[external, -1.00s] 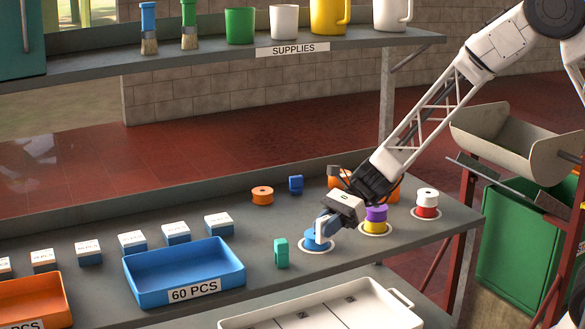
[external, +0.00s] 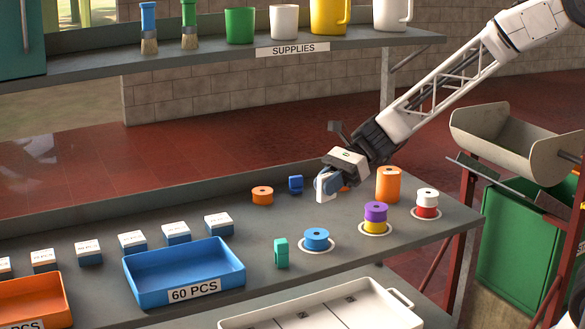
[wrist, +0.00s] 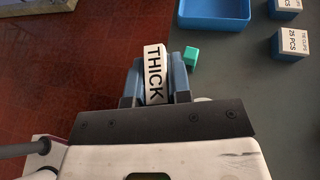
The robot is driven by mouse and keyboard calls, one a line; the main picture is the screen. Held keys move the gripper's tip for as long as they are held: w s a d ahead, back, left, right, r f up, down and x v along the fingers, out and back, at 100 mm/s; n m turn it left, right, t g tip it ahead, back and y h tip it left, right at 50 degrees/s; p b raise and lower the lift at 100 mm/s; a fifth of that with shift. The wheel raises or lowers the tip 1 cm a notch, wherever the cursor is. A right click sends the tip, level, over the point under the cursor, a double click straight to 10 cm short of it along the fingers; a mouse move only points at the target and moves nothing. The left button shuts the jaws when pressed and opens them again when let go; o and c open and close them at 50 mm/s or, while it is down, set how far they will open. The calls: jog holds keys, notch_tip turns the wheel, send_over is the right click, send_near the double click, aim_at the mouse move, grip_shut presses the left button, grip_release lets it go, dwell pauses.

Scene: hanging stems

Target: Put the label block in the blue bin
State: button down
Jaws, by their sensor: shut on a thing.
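The label block (wrist: 153,75) is white, with the word THICK on its face in the wrist view. My gripper (wrist: 156,72) is shut on it, with blue fingers on both sides. In the external view my gripper (external: 331,185) holds the block in the air over the back part of the bench. The blue bin (external: 232,279), with a 60 PCS label on its front, stands on the bench to the left and nearer the camera. Its inside looks empty. The bin also shows at the top of the wrist view (wrist: 213,12).
A teal block (external: 282,254) and a blue spool (external: 316,239) stand on the bench between bin and gripper. Stacked spools (external: 375,217) and an orange cylinder (external: 389,184) are to the right. Several white-topped boxes (external: 176,233) line up behind the bin. A supplies shelf (external: 220,62) hangs above.

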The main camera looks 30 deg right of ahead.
jog(key=w+a+n+g, duration=0.1)
jog(key=w+a, duration=0.2)
jog(key=a, duration=0.5)
jog(key=w+a, duration=0.3)
jog(key=a, duration=0.6)
jog(key=g, duration=0.1)
send_over(186, 275)
notch_tip(186, 275, down, 4)
jog(key=shift+w+f+n, duration=0.1)
jog(key=shift+f+n, duration=0.3)
jog(key=shift+f, duration=0.05)
jog(key=shift+h, duration=0.3)
jog(key=shift+f, duration=2.5)
jog(key=shift+d, duration=0.1)
jog(key=shift+f, duration=2.5)
jog(key=shift+f, duration=0.15)
